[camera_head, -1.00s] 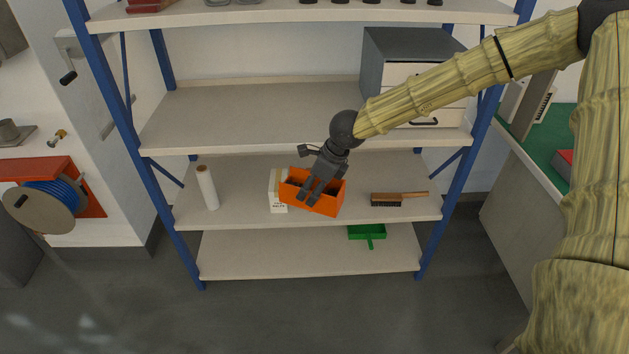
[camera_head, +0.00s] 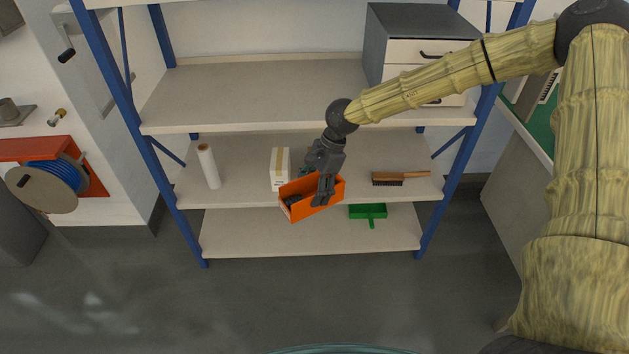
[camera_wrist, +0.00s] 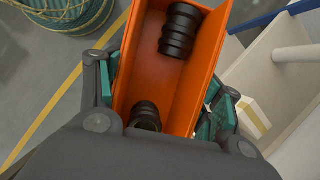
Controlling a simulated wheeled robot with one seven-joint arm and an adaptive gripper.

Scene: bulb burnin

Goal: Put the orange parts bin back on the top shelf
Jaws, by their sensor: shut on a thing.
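The orange parts bin (camera_head: 298,211) is in my gripper (camera_head: 323,188), tilted, in front of the front edge of the shelf with the brush. In the wrist view the bin (camera_wrist: 203,70) lies between the two fingers (camera_wrist: 165,95), with dark ribbed cylindrical parts (camera_wrist: 180,32) inside. The fingers are shut on its sides. Whether the bin's underside touches anything is hidden. The top shelf (camera_head: 130,2) shows only as a sliver at the upper edge of the head view.
A white box (camera_head: 280,168), a white roll (camera_head: 208,166) and a brush (camera_head: 401,178) stand or lie on the shelf behind the bin. A green dustpan (camera_head: 368,211) is on the lowest shelf. A grey drawer unit (camera_head: 412,22) stands on the shelf above, whose left part is clear.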

